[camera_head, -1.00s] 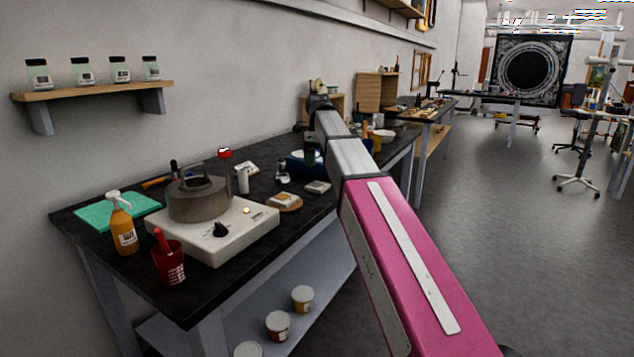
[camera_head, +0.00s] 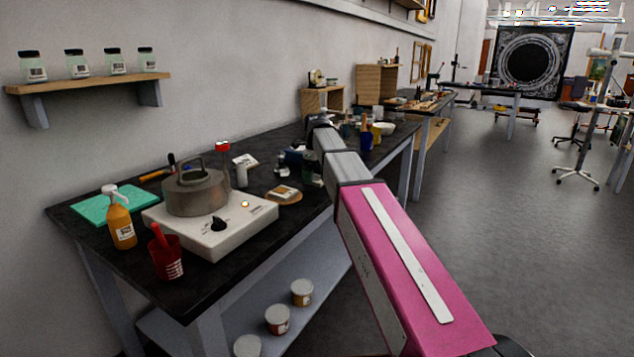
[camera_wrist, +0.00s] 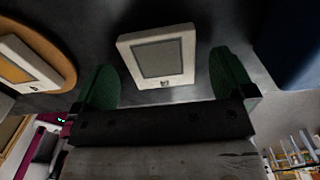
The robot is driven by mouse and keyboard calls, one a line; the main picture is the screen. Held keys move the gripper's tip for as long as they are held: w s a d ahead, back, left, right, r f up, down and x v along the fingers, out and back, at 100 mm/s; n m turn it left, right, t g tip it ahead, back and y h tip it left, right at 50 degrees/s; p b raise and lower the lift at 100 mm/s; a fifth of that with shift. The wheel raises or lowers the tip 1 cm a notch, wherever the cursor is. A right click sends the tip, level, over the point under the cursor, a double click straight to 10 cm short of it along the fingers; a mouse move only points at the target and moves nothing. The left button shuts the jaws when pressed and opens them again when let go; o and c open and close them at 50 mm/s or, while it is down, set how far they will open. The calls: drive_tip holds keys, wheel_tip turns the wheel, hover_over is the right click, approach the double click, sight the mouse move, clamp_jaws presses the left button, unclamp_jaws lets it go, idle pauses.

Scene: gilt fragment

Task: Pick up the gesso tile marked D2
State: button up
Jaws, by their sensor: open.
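In the wrist view a pale square tile (camera_wrist: 157,57) with a grey centre lies on the dark worktop, between the green fingers of my gripper (camera_wrist: 163,66). The fingers are open, one to each side of it, and do not appear to touch it. A small mark shows on its near edge, too small to read. A second framed tile (camera_wrist: 25,66) lies on a round wooden board at the left; it also shows in the head view (camera_head: 284,191). In the head view my gripper (camera_head: 312,178) is low over the bench, and the first tile is hidden there.
A blue object (camera_wrist: 291,42) stands right of my gripper in the wrist view. In the head view a white hotplate (camera_head: 213,234) with a grey pot (camera_head: 195,193), an amber bottle (camera_head: 120,222) and a red cup (camera_head: 166,258) occupy the bench's left part.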

drive_tip(key=shift+f, duration=0.7)
drive_tip(key=c, duration=1)
drive_tip(key=shift+r, duration=0.1)
